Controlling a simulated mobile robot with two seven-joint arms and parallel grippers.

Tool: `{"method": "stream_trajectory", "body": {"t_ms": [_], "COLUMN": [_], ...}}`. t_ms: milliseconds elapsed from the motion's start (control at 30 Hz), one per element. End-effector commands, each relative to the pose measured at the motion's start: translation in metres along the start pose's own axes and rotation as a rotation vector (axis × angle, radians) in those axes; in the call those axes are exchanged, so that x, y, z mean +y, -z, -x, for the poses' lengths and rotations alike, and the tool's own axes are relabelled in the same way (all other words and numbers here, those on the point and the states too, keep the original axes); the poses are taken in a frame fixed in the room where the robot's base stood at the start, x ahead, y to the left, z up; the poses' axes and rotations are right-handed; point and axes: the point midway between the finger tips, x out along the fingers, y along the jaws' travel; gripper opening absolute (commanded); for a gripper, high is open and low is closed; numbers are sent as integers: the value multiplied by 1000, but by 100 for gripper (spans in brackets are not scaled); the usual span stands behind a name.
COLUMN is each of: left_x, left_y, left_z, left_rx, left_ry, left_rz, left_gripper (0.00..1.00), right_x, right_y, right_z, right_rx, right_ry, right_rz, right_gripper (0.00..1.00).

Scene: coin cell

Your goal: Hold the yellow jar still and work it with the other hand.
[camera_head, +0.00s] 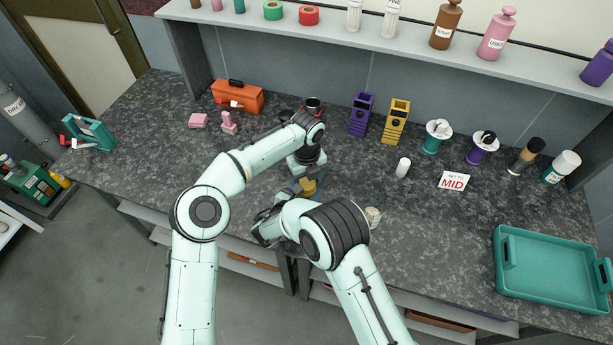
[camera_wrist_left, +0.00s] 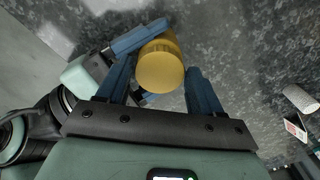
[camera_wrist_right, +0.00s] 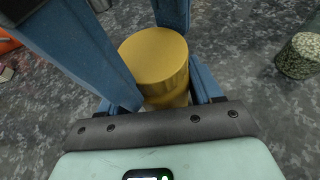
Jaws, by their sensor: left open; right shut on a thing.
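The yellow jar (camera_head: 308,187) is a short round jar near the front middle of the bench, partly hidden by my arms in the head view. It also shows in the left wrist view (camera_wrist_left: 161,65) and, with its flat round top, in the right wrist view (camera_wrist_right: 155,57). My left gripper (camera_wrist_left: 160,75) is open, with its blue fingers spread and the jar in the space between them. My right gripper (camera_wrist_right: 158,92) is shut on the jar, with one finger on either side. Whether the jar's base touches the bench is hidden.
A speckled cylinder (camera_head: 373,217) stands close to the right of my right arm. A white cylinder (camera_head: 403,167) and a "SET TO MID" card (camera_head: 453,180) lie farther right. A teal tray (camera_head: 553,292) is at the right end. An orange toolbox (camera_head: 237,97) sits behind my left arm.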

Motion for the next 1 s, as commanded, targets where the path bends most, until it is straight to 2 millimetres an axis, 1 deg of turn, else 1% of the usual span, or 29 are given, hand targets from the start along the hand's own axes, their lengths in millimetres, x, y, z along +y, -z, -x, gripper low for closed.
{"method": "stream_trajectory", "body": {"t_ms": [67,100,167,200,233,433,533,667,1000], "left_x": [0,0,0,0,0,0,0,0,0], "left_y": [0,0,0,0,0,0,0,0,0], "left_z": [0,0,0,0,0,1,1,2,2], "left_rx": [0,0,0,0,0,-1,-2,-5,-3], "left_ry": [0,0,0,0,0,0,-2,-1,0], "left_rz": [0,0,0,0,0,25,142,432,1272], "left_gripper": [66,53,33,20,19,19,19,19,19], "right_x": [0,0,0,0,0,0,0,0,0], "right_y": [-1,-1,-1,-1,-1,-1,-1,-1,-1], "right_z": [0,0,0,0,0,0,0,0,0], "right_rx": [-1,-1,-1,-1,-1,-1,-1,-1,-1], "right_ry": [0,0,0,0,0,0,0,0,-1], "right_rz": [-1,-1,-1,-1,-1,-1,-1,-1,-1], "right_gripper": [0,0,0,0,0,0,0,0,0]}}
